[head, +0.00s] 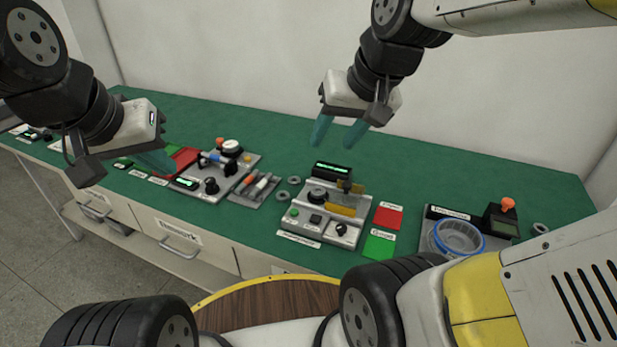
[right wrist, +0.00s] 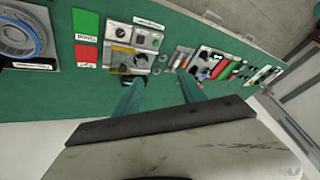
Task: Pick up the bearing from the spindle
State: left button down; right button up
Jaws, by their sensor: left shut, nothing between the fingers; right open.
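The grey test device (head: 316,220) stands mid-table, with a small display, knobs and yellow parts; it also shows in the right wrist view (right wrist: 148,40). I cannot make out which part is the spindle or whether a bearing sits on it. Two loose grey rings (head: 282,195) lie on the green table left of the device. My right gripper (head: 335,136) is open and empty, above and behind the device, its teal fingers apart. It also shows in the right wrist view (right wrist: 160,88). My left gripper (head: 157,162) is shut and empty, above the table's left part.
A red card (head: 388,218) and a green card (head: 379,246) lie right of the device. A station with a blue-rimmed ring (head: 459,238) stands further right. A second grey fixture (head: 220,172) and a tray of small parts (head: 257,187) stand left. The table's back strip is clear.

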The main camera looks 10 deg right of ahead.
jog(key=w+f+m+g, duration=0.3)
jog(key=w+f, duration=0.4)
jog(key=w, duration=0.5)
jog(key=m+g+h, duration=0.2)
jog(key=m, duration=0.1)
send_near(318, 191)
jog(key=shift+w+a+f, duration=0.1)
jog(key=shift+w+a, duration=0.05)
jog(key=shift+a, duration=0.1)
notch_tip(318, 191, down, 8)
jog(key=shift+d+r, duration=0.1)
jog(key=shift+c, duration=0.4)
grip_shut()
jog(key=shift+r, duration=0.1)
